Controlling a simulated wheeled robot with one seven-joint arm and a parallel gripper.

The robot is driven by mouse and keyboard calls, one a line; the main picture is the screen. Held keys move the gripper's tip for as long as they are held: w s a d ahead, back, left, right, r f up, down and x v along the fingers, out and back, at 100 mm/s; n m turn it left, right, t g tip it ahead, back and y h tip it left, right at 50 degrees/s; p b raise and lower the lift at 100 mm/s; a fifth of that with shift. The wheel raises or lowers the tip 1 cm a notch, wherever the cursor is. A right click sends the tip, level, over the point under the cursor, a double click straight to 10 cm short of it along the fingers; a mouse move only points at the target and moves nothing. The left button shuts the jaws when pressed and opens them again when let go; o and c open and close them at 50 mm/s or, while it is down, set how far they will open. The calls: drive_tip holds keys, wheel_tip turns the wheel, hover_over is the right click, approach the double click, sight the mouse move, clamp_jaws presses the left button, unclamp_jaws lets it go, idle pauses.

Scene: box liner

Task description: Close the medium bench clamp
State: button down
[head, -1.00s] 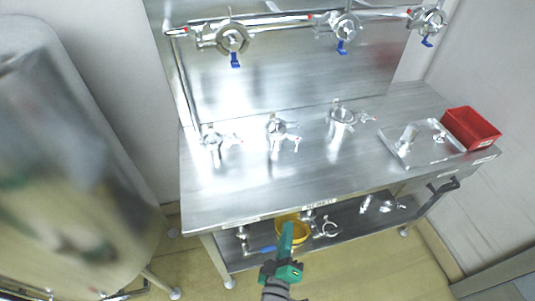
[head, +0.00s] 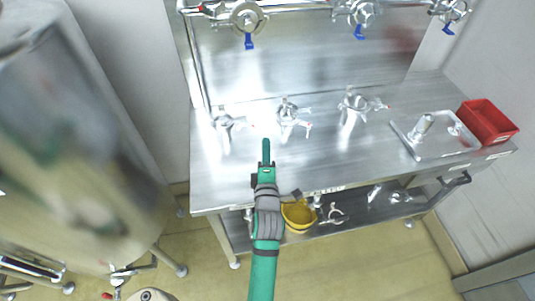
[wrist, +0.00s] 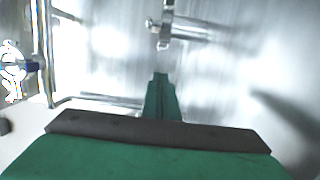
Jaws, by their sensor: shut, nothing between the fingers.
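Three metal clamps stand in a row on the steel bench (head: 235,180): a left clamp (head: 224,122), a middle clamp (head: 287,112) and a right clamp (head: 354,103). They seem to grow in size from left to right, so the middle one looks like the medium bench clamp. Its arms stick out to the right, and I cannot tell how far open it is. My green gripper (head: 266,150) is shut and empty, above the bench, in front of and between the left and middle clamps. In the wrist view, my gripper (wrist: 160,82) points toward a clamp (wrist: 165,28); which one is unclear.
A metal tray (head: 436,140) and a red bin (head: 488,122) sit at the bench's right. Valves with blue handles (head: 248,20) hang on the pipe behind. A yellow bucket (head: 298,216) and fittings are on the lower shelf. A large steel tank (head: 75,150) stands at left.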

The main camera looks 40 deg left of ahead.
sight(292, 127)
drive_tip(key=x, duration=0.5)
drive_tip(key=shift+w+a, duration=0.1)
drive_tip(key=shift+w, duration=0.1)
drive_tip(key=shift+w+d, duration=0.25)
drive_tip(key=shift+d, duration=0.9)
drive_tip(key=shift+w+d, duration=0.35)
drive_tip(key=shift+d, duration=0.4)
drive_tip(key=shift+a, duration=0.1)
